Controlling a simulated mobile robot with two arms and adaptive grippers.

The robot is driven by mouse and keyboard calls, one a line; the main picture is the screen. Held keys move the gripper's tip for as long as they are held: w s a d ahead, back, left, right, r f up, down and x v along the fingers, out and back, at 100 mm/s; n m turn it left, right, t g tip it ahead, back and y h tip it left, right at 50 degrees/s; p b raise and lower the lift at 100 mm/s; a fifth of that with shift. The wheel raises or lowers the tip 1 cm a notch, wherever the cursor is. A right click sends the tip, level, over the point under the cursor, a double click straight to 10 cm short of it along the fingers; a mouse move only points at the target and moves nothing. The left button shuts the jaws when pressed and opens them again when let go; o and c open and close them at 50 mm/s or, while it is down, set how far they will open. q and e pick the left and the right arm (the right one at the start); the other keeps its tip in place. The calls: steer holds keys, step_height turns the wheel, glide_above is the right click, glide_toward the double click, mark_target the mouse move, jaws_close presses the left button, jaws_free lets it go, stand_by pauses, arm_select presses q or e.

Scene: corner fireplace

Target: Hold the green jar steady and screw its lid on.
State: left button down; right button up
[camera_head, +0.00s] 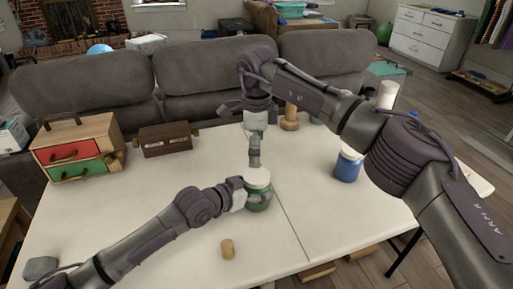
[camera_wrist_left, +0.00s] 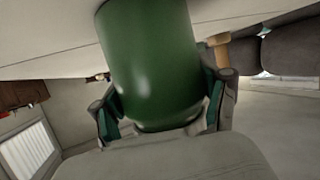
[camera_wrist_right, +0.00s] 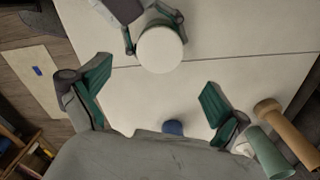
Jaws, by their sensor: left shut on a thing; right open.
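The green jar (camera_head: 259,199) stands upright near the middle of the white table. A white lid (camera_head: 258,178) sits on top of it; it shows as a round disc in the right wrist view (camera_wrist_right: 160,50). I cannot tell how tightly it is seated. My left gripper (camera_head: 243,194) is shut on the jar from the left; in the left wrist view its fingers lie on both sides of the green body (camera_wrist_left: 155,60). My right gripper (camera_head: 255,160) points down above the lid. It is open and empty, with its fingers (camera_wrist_right: 155,82) apart and clear of the lid.
A drawer box (camera_head: 80,148) and a brown box (camera_head: 165,139) stand at the left, a wooden peg (camera_head: 290,119) behind. The table's front left is mostly clear.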

mark_target(257, 175)
steer(key=shift+f, duration=3.95)
steer(key=c, duration=1.2)
steer(key=shift+m, duration=1.8)
steer(key=o, duration=1.2)
steer(key=shift+r, duration=0.1)
